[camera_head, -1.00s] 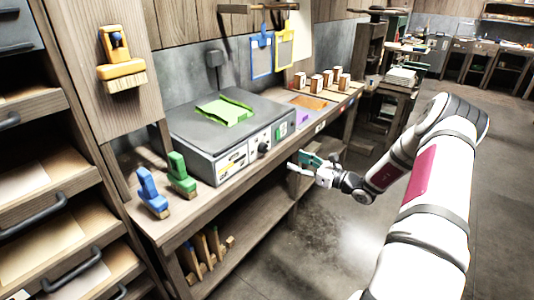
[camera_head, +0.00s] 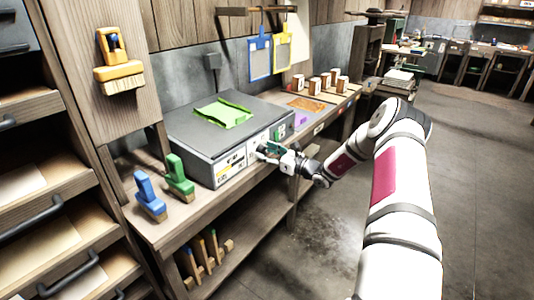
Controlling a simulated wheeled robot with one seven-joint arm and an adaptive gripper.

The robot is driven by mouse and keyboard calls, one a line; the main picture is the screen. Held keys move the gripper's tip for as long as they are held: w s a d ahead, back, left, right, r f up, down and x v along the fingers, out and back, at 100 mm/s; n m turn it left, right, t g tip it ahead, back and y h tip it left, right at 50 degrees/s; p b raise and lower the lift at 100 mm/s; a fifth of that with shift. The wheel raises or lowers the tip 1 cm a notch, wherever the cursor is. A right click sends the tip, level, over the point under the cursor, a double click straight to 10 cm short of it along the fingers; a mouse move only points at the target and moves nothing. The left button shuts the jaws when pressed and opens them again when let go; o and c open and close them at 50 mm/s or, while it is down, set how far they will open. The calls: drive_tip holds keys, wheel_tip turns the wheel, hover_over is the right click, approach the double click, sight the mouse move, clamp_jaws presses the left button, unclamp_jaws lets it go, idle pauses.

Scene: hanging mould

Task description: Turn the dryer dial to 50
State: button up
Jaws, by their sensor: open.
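The dryer is a grey box (camera_head: 212,155) on the bench, with a light front panel of labels and controls facing me. A green sheet (camera_head: 222,114) lies on its top. My gripper (camera_head: 266,151) is open at the right part of the front panel, where the dark dial was visible earlier. The fingers now cover most of the dial, and I cannot tell whether they touch it. The dial's setting and scale are too small to read. A green mark (camera_head: 281,132) shows on the panel to the right of my gripper.
A blue brush (camera_head: 149,195) and a green brush (camera_head: 179,176) stand left of the dryer. Several brown-and-white blocks (camera_head: 326,82) stand on the bench at right. The lower shelf holds several handled tools (camera_head: 208,252). The floor in front is clear.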

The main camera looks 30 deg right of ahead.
drive_tip(key=shift+c, duration=0.4)
drive_tip(key=c, duration=1)
drive_tip(key=shift+c, duration=0.2)
